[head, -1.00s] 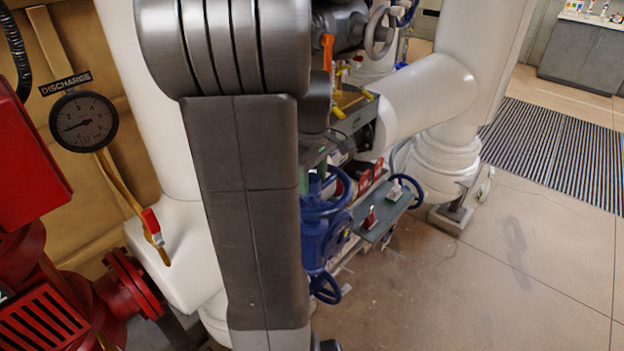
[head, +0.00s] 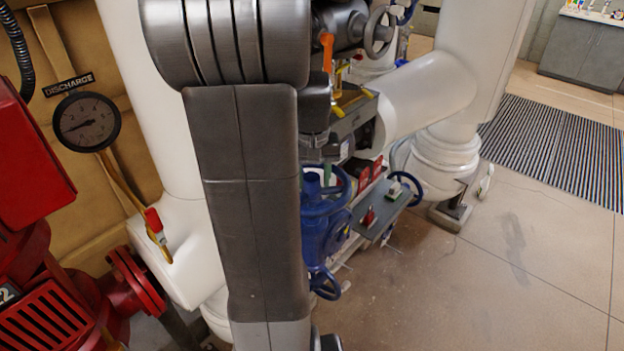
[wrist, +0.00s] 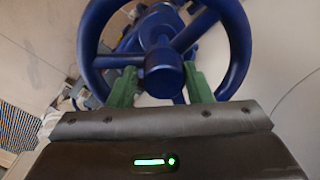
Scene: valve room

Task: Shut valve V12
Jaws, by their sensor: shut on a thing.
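In the wrist view a blue handwheel (wrist: 240,45) with spokes and a round hub (wrist: 163,75) fills the top. My gripper (wrist: 162,88) has its two green fingers at the left and right of the hub, inside the rim, and is shut on the wheel. Whether the fingers press on hub or spokes is unclear. No V12 label is readable.
A grey shelf (head: 388,205) with small items juts out right of the blue valve, beside another blue handwheel (head: 418,188). White pipes (head: 430,90) stand behind. Red machinery (head: 30,160) and a pressure gauge (head: 85,122) are at left.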

